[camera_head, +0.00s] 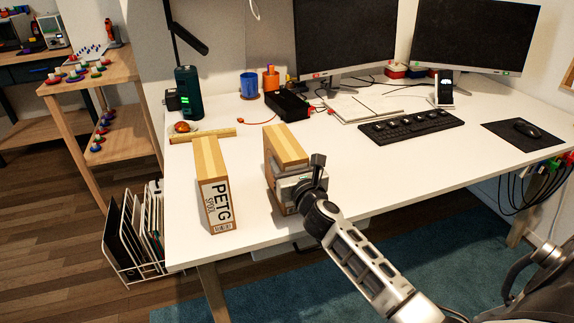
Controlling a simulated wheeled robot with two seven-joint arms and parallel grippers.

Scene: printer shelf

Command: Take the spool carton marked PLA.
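Two spool cartons stand upright near the front left of the white desk. The left carton (211,185) has a tan striped top and a white label reading PETG. The second carton (286,147) stands to its right with the same striped top; its front label is hidden behind my gripper, so I cannot read it. My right gripper (287,188), with its arm coming in from the lower right, is against or just in front of this second carton's front face. Its fingers are not clear enough to tell whether they grip it. My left gripper is not in view.
A keyboard (411,126) lies to the right. The desk between the cartons and right of the second one is clear.

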